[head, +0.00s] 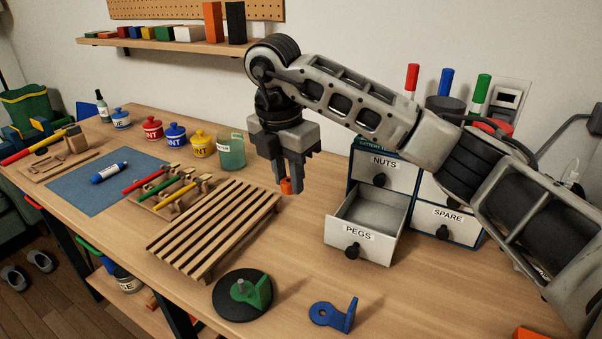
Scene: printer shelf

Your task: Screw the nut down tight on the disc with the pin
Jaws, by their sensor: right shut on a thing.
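The dark round disc (229,305) lies on the table at the front. A green bracket (261,293) sits on it, and a short grey pin (241,285) stands up beside the bracket's upright part, seemingly through its base. My right gripper (286,181) points down over the table behind the disc and to its right. It is shut on a small orange piece, which looks like the nut (285,187), held above the table and apart from the disc. The fingers hide part of it. My left gripper is not in view.
A blue bracket (322,314) lies right of the disc. A slatted wooden rack (213,228) stands behind it. The PEGS drawer (341,237) is pulled out of the cabinet and looks empty. Paint pots (176,138) and a blue mat (82,190) are at left.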

